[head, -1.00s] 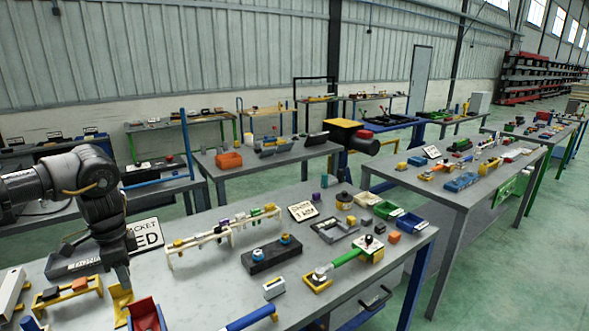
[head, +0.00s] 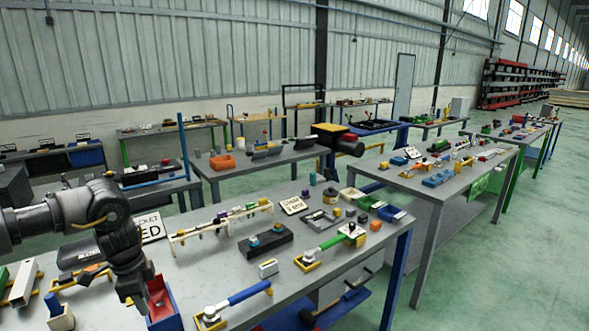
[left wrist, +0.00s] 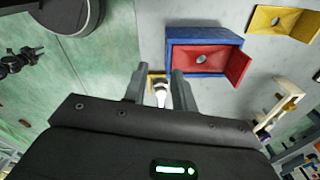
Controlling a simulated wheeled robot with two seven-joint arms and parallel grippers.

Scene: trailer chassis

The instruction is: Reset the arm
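My left gripper (head: 136,300) hangs over the near left part of the grey workbench, just left of a blue box with a red inside (head: 160,300). In the left wrist view its two fingers (left wrist: 159,88) are apart. A metal knob on a yellow base (left wrist: 159,90) shows between them, and I see no finger touching it. The blue and red box also shows in the left wrist view (left wrist: 205,32), right of the fingers. My right gripper is in neither view.
A blue-handled tool (head: 245,294) lies right of the box, a green-handled one (head: 335,238) beyond it. A yellow tray (left wrist: 283,20) shows in the left wrist view. A white-framed rack (head: 222,222) stands behind. Other benches stand farther back, with green floor between.

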